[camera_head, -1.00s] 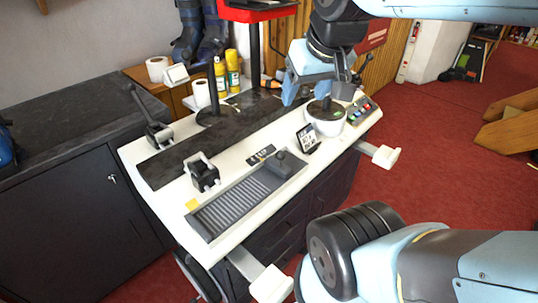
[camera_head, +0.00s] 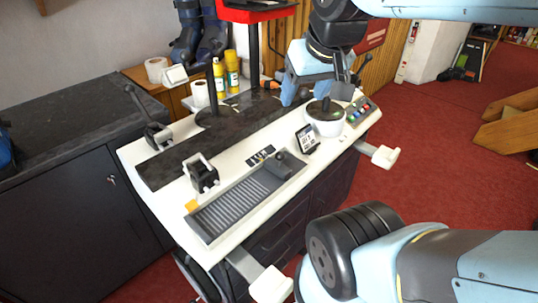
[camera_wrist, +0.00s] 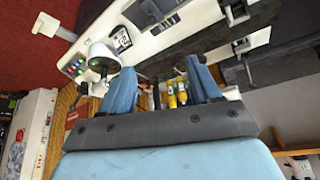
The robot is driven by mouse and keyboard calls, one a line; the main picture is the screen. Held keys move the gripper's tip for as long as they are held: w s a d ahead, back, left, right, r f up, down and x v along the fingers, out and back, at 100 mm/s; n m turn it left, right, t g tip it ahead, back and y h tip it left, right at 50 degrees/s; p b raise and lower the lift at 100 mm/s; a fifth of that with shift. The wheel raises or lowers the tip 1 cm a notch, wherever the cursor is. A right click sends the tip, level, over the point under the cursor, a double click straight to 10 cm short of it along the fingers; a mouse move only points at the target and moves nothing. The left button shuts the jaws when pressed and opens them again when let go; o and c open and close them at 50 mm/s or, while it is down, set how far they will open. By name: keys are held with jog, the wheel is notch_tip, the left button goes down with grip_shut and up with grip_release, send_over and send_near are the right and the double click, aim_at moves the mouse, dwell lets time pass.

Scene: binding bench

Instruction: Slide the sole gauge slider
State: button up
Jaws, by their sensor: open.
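The sole gauge (camera_head: 240,203) is a long grey ribbed tray set in the white bench top. A dark slider with a round knob (camera_head: 280,160) sits at its right, far end. In the wrist view the gauge (camera_wrist: 150,12) is partly cut off at the top edge, and I cannot make out the knob there. My gripper (camera_head: 316,93) is above the back of the bench, up and to the right of the slider, apart from it. Its two blue fingers (camera_wrist: 163,88) are spread wide in the wrist view, with nothing held between them.
A white round pot with a dark knob (camera_head: 326,121), a small display card (camera_head: 307,138) and a button panel (camera_head: 361,110) stand right of the gauge. A black clamp (camera_head: 203,176) stands behind its left part. Yellow bottles (camera_head: 232,72) and a post are farther back.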

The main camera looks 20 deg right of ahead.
jog(key=shift+w, duration=0.1)
jog(key=shift+c, duration=0.2)
jog(key=m+g, duration=0.8)
jog(key=m, duration=0.7)
send_over(280, 154)
jog(key=w, duration=0.3)
jog(key=w+x, duration=0.2)
jog(key=x, duration=0.7)
jog(key=w+f+x, duration=0.1)
jog(key=w+x, duration=0.1)
jog(key=x, duration=0.7)
jog(key=shift+h, duration=0.3)
jog(key=x, duration=1.3)
jog(key=shift+w+a+f, duration=0.1)
jog(key=shift+f, duration=0.1)
grip_shut()
